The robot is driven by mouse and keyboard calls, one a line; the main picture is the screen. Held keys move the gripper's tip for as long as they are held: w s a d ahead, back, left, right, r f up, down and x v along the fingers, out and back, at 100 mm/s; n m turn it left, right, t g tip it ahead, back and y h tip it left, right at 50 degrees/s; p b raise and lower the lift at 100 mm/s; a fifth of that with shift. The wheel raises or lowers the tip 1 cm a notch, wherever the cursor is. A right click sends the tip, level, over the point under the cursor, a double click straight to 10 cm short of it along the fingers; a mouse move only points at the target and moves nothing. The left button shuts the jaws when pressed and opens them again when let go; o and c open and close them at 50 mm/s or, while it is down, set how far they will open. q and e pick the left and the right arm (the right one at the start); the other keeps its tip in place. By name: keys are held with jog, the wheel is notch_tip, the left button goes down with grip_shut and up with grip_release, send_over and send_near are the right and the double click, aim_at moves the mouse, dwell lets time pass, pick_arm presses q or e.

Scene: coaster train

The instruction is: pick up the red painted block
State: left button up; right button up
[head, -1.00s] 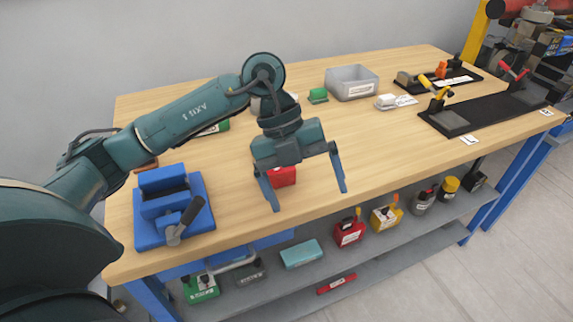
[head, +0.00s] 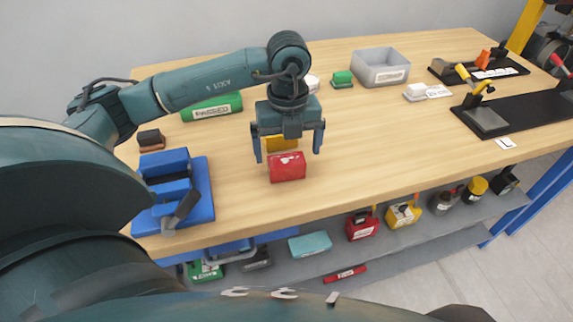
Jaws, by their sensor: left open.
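The red painted block (head: 287,168) sits on the wooden workbench near its front edge, in the middle of the head view. A yellow block (head: 281,143) shows just behind it, partly hidden by my gripper. My left gripper (head: 289,153) points down with its two fingers spread, open and empty. It is above and a little behind the red block in the picture; I cannot tell its exact height. My right gripper is not in view.
A blue vise (head: 200,190) stands at the left on the bench (head: 370,165). Black fixtures with clamps (head: 487,121) stand at the right. The bench right of the red block is clear.

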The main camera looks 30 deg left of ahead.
aim_at(287, 159)
pick_arm(q)
jog(key=f, duration=0.4)
jog(key=shift+a+f+p, duration=0.1)
jog(key=shift+a+p, duration=0.1)
jog(key=shift+p, duration=0.1)
jog(key=shift+c, duration=0.3)
jog(key=c, duration=1.3)
jog(key=shift+o, duration=0.2)
jog(key=shift+w, duration=0.1)
